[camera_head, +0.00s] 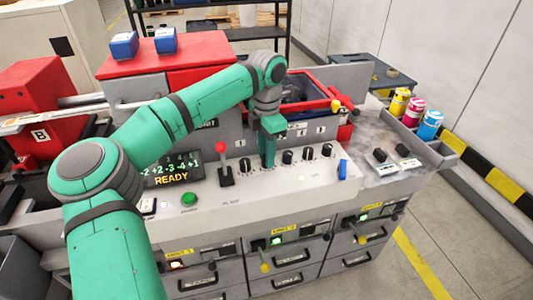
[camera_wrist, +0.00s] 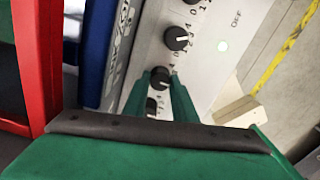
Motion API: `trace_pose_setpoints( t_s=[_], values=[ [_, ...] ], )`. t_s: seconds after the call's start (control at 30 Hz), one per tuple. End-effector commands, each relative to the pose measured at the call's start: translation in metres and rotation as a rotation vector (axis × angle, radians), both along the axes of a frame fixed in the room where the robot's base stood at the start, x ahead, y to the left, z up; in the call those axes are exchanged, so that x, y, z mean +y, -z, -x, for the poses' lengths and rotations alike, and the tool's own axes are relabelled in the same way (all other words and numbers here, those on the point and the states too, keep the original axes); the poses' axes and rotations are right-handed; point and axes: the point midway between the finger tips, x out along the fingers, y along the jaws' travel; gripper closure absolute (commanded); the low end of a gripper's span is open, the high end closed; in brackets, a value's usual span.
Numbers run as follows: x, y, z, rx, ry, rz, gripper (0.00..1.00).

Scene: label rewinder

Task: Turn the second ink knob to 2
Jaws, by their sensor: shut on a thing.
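A row of black ink knobs runs along the sloping light panel in the head view. The leftmost knob (camera_head: 245,165) shows clear of my gripper, and the third knob (camera_head: 287,157) is just right of it. My green gripper (camera_head: 268,163) points down onto the panel between them and hides the second knob there. In the wrist view, the second knob (camera_wrist: 160,78) sits between the fingertips of my gripper (camera_wrist: 161,76), which is shut on it. Its setting cannot be read clearly. The third knob (camera_wrist: 177,38) is clear above it.
A display (camera_head: 172,172) shows signed numbers and READY. A red-topped lever (camera_head: 224,160) and green button (camera_head: 189,199) stand left of the knobs. A blue switch (camera_head: 342,169) is at the right. A red-framed bin (camera_head: 310,88) rises close behind the knobs.

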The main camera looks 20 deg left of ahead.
Motion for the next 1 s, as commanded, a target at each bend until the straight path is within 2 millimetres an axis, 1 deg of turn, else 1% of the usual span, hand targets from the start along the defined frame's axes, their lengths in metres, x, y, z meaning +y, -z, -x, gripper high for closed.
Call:
trace_pose_setpoints(
  t_s=[0.03, 0.07, 0.1, 0.13, 0.4, 0.53, 0.67, 0.9, 1.0],
  values=[
    [0.001, -0.001, 0.0, -0.001, -0.002, -0.001, 0.98],
    [0.001, -0.001, 0.0, -0.001, -0.002, -0.001, 0.68],
    [0.001, -0.001, 0.0, -0.001, -0.002, -0.001, 0.59],
    [0.001, -0.001, 0.0, -0.001, -0.002, -0.001, 0.57],
    [0.001, -0.001, 0.0, -0.001, -0.002, -0.001, 0.57],
    [0.001, -0.008, -0.001, -0.002, -0.002, -0.002, 0.57],
    [0.001, -0.027, 0.0, -0.002, -0.003, -0.002, 0.57],
    [0.001, -0.073, -0.001, -0.004, -0.003, -0.002, 0.57],
    [0.001, -0.088, 0.0, -0.002, -0.003, -0.002, 0.57]
  ],
)
